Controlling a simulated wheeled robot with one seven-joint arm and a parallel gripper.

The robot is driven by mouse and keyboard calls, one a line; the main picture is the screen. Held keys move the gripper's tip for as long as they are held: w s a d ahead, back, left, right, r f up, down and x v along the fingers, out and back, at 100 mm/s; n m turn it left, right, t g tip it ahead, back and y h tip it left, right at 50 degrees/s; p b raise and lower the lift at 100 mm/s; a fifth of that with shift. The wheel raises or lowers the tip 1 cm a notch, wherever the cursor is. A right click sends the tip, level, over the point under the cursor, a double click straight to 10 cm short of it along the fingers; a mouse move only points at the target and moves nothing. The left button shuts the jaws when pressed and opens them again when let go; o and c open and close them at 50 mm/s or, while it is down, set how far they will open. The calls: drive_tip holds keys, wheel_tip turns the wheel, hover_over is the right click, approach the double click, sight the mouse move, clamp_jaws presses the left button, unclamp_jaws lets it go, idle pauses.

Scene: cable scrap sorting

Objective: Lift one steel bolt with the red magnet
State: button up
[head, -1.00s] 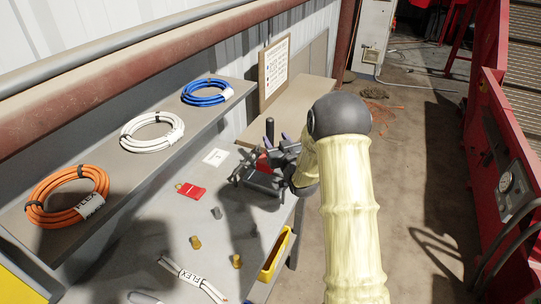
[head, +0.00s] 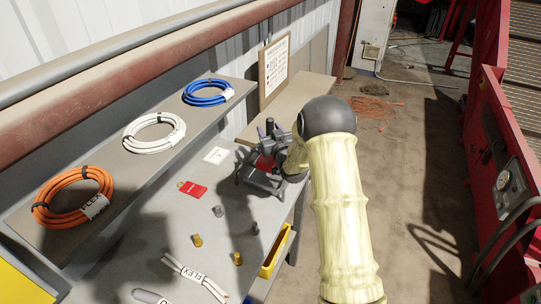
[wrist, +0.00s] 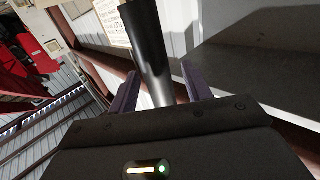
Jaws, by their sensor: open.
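A red block (head: 264,161), likely the red magnet, sits on a dark legged stand (head: 262,184) at the table's far right corner. My gripper and wrist partly hide it. A black upright post (head: 269,124) rises there, seemingly its handle. My gripper (head: 278,133) is open around the post. In the wrist view the black post (wrist: 150,45) stands between the two purple fingers, with gaps visible beside it. Two small grey pieces, likely steel bolts, stand on the table: one (head: 218,211) near the middle, one (head: 255,228) near the right edge.
Two brass-coloured pieces (head: 197,240) (head: 237,258), a red tag (head: 194,189) and a white card (head: 217,155) lie on the table (head: 160,225). A yellow tray (head: 274,252) is at its right edge. Cable coils (head: 155,132) lie on the left shelf.

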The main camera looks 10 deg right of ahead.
drive_tip(key=shift+d, duration=0.1)
drive_tip(key=c, duration=0.9)
clamp_jaws()
drive_tip(key=shift+s+a, duration=0.1)
drive_tip(key=shift+a, duration=0.1)
drive_tip(key=shift+d+f, duration=0.1)
drive_tip(key=shift+d, duration=0.05)
drive_tip(key=shift+r, duration=0.2)
